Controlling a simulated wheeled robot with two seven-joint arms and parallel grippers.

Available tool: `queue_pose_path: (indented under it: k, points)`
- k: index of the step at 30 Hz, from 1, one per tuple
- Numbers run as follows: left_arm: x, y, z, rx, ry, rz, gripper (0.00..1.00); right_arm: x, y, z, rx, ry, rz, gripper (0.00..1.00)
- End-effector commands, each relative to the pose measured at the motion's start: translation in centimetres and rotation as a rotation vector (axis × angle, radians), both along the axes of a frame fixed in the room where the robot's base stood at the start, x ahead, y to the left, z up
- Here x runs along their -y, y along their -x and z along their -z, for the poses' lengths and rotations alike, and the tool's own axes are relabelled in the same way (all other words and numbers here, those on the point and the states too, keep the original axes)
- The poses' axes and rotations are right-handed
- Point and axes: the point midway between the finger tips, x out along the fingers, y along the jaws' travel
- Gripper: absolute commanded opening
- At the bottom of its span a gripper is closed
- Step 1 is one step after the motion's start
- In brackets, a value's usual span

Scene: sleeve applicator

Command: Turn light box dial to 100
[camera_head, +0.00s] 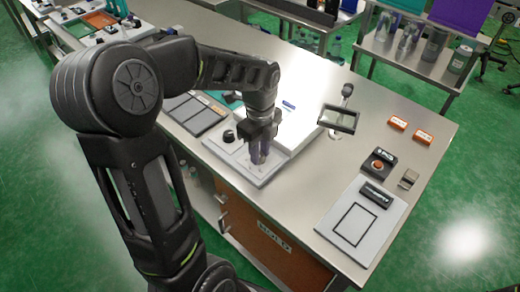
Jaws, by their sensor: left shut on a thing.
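The light box (311,111) is a white box on the steel bench, with a low pale control panel (243,169) along its front left side. A round black knob (229,136) stands on the panel, apart from my gripper. My left gripper (259,158) points down onto the panel, to the right of this knob. Its fingers are shut on a dial at the panel surface; the fingers hide most of it, and I cannot read its setting. My right gripper is not in view.
A framed magnifier (338,118) stands right of the light box. Further right are a red-button box (378,163), orange-labelled blocks (397,123) and a white plate with a black outline (360,222). Dark flat panels (193,114) lie to the left. The bench's middle right is clear.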

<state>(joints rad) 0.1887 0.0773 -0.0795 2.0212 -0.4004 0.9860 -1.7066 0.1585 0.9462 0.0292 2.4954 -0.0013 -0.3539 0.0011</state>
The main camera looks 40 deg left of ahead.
Motion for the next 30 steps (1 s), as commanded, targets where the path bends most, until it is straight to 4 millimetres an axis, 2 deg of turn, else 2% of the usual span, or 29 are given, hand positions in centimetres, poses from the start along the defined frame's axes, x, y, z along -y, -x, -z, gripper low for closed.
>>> queue_pose_path:
  k: [9,22,23,30]
  points:
    - [-0.06,-0.11,-0.14,0.004,-0.002,0.119,0.0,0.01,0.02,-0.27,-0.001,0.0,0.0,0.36]
    - [-0.05,-0.11,-0.12,0.004,-0.002,0.134,0.0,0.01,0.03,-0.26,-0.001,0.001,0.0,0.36]
    - [-0.05,-0.11,-0.12,0.004,-0.002,0.134,0.26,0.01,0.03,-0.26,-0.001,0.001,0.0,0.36]
    - [-0.03,-0.05,-0.07,0.002,-0.001,0.133,0.45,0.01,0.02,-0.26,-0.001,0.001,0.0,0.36]
